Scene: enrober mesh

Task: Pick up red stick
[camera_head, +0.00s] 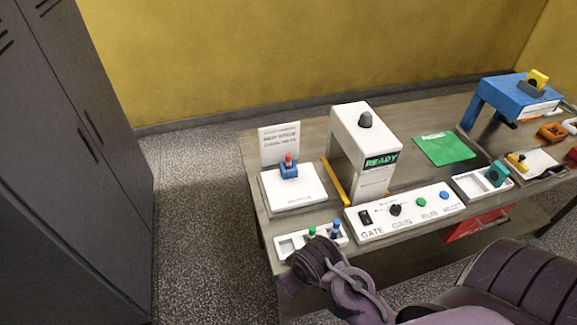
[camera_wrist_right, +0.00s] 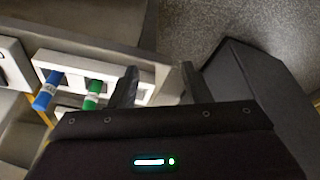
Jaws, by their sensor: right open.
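The red stick (camera_head: 289,158) stands upright in a small blue block (camera_head: 289,172) on the white scale-like plate (camera_head: 294,190) at the table's left end. My right gripper (camera_wrist_right: 157,90) is open and empty, seen in the right wrist view at the end of a white slotted rack (camera_wrist_right: 108,69). In the head view my right wrist is at the table's front edge, in front of the rack and short of the red stick; its fingers cannot be made out there. The red stick is not in the right wrist view. My left gripper is not in view.
A green stick (camera_head: 312,232) and a blue stick (camera_head: 336,229) stand in the rack. A white READY machine (camera_head: 362,140) and a control panel (camera_head: 400,213) with knobs stand to the right. Grey lockers (camera_head: 75,160) stand left, with open floor between.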

